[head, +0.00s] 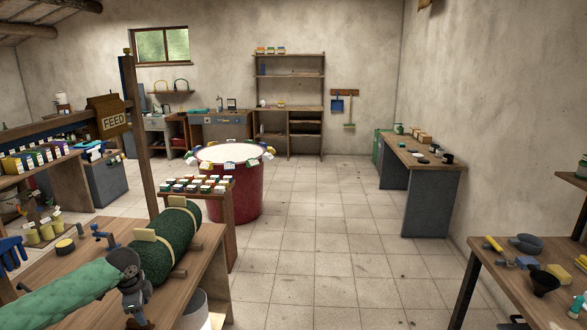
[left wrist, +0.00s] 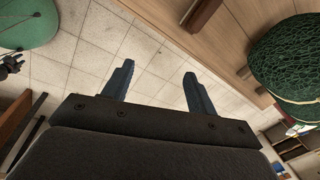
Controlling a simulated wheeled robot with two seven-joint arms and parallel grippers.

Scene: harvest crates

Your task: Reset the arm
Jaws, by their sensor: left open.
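My left arm comes in from the left in a green sleeve over the wooden bench (head: 205,262). My left gripper (head: 137,312) hangs beside the near end of a dark green netted roll (head: 165,250) and is apart from it. In the left wrist view my left gripper (left wrist: 158,72) shows two spread fingers with nothing between them and tiled floor beyond. The netted roll (left wrist: 290,60) is at the right of that view, beside the bench edge. I cannot make out my right gripper in either view.
A red tub (head: 235,192) with small items around its rim stands beyond the bench, behind a small stand of colored packets (head: 195,186). A wooden post (head: 135,130) with a FEED sign rises close by. A table (head: 520,275) stands at the right. The middle floor is clear.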

